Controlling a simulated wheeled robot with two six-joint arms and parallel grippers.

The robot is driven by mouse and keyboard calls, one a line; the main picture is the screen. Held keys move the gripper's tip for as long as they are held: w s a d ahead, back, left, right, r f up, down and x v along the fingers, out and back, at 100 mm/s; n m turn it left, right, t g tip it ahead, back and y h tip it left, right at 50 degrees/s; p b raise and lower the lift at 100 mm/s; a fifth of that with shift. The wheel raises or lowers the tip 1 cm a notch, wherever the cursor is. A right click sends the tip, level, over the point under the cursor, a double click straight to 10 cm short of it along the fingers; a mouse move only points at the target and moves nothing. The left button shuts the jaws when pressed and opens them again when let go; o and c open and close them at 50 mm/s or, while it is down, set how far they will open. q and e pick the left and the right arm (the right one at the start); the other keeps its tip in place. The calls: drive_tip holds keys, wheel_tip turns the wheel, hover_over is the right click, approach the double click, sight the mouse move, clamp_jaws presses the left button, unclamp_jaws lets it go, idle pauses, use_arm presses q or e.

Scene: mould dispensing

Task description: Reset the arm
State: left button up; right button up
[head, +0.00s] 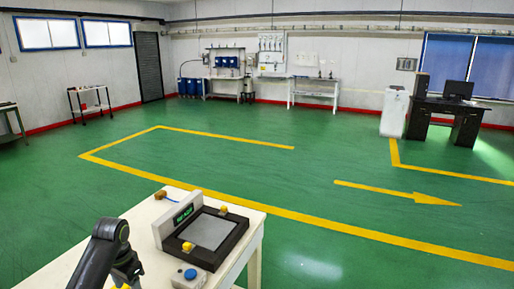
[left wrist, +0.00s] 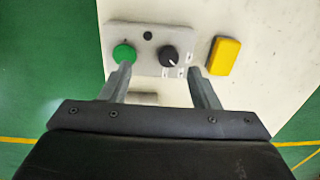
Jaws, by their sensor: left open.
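My left arm comes in at the lower left of the head view, and its gripper is mostly cut off by the bottom edge. In the left wrist view my left gripper (left wrist: 160,78) is open, with nothing between its fingers. Its fingertips are over a grey control box (left wrist: 149,62) with a green button (left wrist: 124,53) and a black knob (left wrist: 168,55). The left fingertip appears just below the green button; I cannot tell whether it touches. A yellow block (left wrist: 224,56) lies to the right of the box. My right gripper is not in view.
A white table (head: 142,220) holds a black-framed device (head: 236,231) with a grey plate (head: 209,231), a green-lit display (head: 183,214) and a blue-button box (head: 188,277). Open green floor with yellow lines surrounds it. A desk (head: 435,112) stands far right.

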use_arm(q)
drive_tip(key=s+d+f+n+t, duration=0.1)
drive_tip(key=s+d+f, duration=0.1)
drive_tip(key=s+f, duration=0.6)
drive_tip(key=s+d+f+n+t, duration=0.1)
drive_tip(key=s+d+f, duration=0.2)
drive_tip(key=s, duration=0.8)
drive_tip(key=s+d+r+n+t+y, duration=0.1)
drive_tip(key=s+r+n, duration=0.25)
drive_tip(key=s, duration=1.25)
wheel_tip(320, 180, down, 25)
drive_tip(key=a+g+b, duration=0.1)
drive_tip(key=b, duration=0.1)
drive_tip(key=s+d+f+g+b, duration=0.1)
drive_tip(key=s+f+b, duration=0.1)
drive_tip(key=s+f, duration=1.3)
wheel_tip(320, 180, down, 4)
drive_tip(key=shift+f+m+h, duration=0.15)
drive_tip(key=shift+m+h, duration=0.15)
drive_tip(key=shift+m, duration=0.05)
drive_tip(key=shift+d, duration=0.1)
